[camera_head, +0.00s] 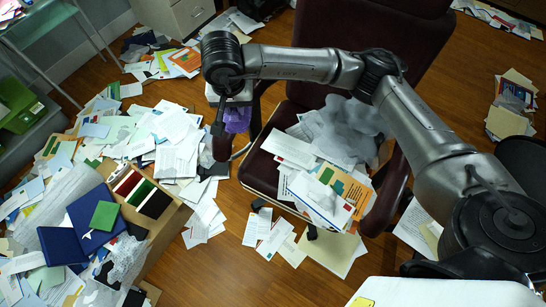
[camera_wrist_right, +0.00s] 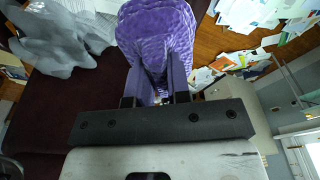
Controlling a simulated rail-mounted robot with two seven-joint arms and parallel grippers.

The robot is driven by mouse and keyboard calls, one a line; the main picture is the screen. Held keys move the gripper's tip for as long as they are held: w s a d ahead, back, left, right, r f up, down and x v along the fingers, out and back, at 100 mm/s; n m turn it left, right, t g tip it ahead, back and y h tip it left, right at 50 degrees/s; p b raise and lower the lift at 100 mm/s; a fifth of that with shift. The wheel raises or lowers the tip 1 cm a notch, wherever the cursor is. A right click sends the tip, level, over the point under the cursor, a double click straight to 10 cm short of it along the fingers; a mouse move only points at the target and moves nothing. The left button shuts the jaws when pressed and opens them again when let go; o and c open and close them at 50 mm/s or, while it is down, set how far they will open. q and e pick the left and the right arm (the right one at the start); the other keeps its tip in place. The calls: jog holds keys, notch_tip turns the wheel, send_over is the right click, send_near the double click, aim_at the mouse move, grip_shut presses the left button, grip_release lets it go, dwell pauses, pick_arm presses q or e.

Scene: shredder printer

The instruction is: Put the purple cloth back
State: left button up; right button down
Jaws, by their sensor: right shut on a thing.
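My right gripper (camera_head: 232,104) is shut on the purple cloth (camera_head: 238,120) and holds it beside the left armrest of the dark red office chair (camera_head: 390,30). In the right wrist view the bunched, quilted-looking cloth (camera_wrist_right: 156,30) sticks out from between the two fingers (camera_wrist_right: 155,84). What lies directly under the cloth is hard to tell. My left gripper is not in view.
Papers and a grey crumpled heap (camera_head: 345,130) lie on the chair seat. Loose papers (camera_head: 165,135) cover much of the wooden floor at left. A box (camera_head: 160,235) with blue and green folders stands at lower left. A drawer cabinet (camera_head: 185,14) is at the back.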

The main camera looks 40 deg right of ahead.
jog(key=shift+w+d+f+m+g+y+b, duration=0.15)
jog(key=shift+d+f+m+g+b, duration=0.25)
jog(key=shift+d+f+m+b, duration=4.5)
jog(key=shift+w+a+f+m+g+y+b, duration=0.1)
jog(key=shift+w+a+f+m+g+b, duration=0.6)
jog(key=shift+f+m, duration=5.7)
jog(key=shift+s+d+f+m+g+y+b, duration=0.15)
jog(key=shift+d+f+m+b, duration=2.1)
jog(key=shift+f, duration=7.8)
jog(key=f+b, duration=0.1)
jog(key=a+f+n+b, duration=0.1)
jog(key=f+b, duration=0.1)
jog(key=f+n+b, duration=0.1)
jog(key=f, duration=0.1)
jog(key=shift+s+a, duration=0.1)
jog(key=shift+a, duration=0.3)
jog(key=shift+r, duration=0.15)
jog(key=shift+d, duration=0.1)
